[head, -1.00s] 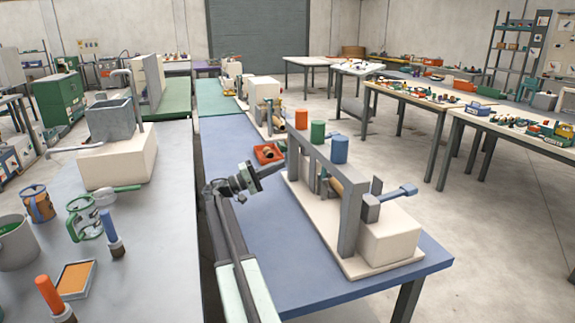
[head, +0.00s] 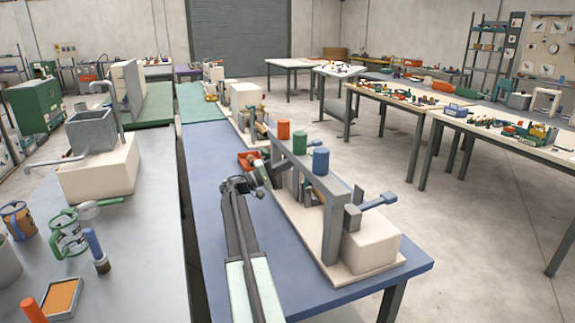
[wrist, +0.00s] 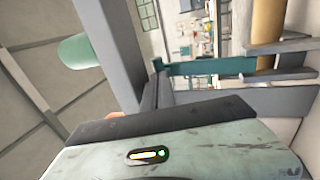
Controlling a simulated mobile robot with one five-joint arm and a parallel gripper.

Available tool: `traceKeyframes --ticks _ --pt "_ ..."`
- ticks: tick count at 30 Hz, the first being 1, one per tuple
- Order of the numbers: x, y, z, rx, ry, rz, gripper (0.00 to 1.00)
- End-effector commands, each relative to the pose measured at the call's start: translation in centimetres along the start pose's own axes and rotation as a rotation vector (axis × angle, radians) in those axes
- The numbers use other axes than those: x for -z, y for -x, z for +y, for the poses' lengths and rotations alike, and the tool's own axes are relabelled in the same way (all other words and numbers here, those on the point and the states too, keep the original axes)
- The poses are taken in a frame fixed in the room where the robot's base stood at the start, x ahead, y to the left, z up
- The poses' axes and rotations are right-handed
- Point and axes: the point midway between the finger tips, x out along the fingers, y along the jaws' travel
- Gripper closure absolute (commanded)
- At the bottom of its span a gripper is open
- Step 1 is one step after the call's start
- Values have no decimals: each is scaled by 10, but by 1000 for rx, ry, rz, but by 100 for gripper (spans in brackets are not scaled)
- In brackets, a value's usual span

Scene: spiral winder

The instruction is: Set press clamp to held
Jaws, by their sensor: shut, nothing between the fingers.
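The spiral winder stands on a pale base (head: 298,228) on the blue table, with a grey upright frame (head: 335,225). Orange (head: 283,130), green (head: 300,143) and blue (head: 321,160) cylinders sit on its top bar. A blue-ended lever (head: 380,201) sticks out at its near right end. I cannot tell which part is the press clamp. My gripper (head: 269,176) is at the frame's left side, shut and empty, partly hard to make out. In the wrist view my dark fingers (wrist: 156,88) point at a grey post and a teal bar (wrist: 210,67); contact is unclear.
A red tray (head: 247,160) lies behind my gripper on the blue table (head: 213,185). A grey bench (head: 150,230) with a basin (head: 90,133), cups and tools stands to the left. Cluttered tables (head: 400,97) stand at the right, across open floor.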

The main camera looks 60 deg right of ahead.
Motion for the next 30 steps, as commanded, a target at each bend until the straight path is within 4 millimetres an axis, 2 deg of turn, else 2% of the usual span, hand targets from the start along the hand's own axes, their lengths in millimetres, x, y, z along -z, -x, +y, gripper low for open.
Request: traceKeyframes --ticks 8,18,23,30 --pt "0 -20 4 0 0 -2 100" --pt "-1 -16 2 0 0 0 100" --pt "-4 9 3 0 0 2 100" --pt "-5 72 10 0 -1 2 100"
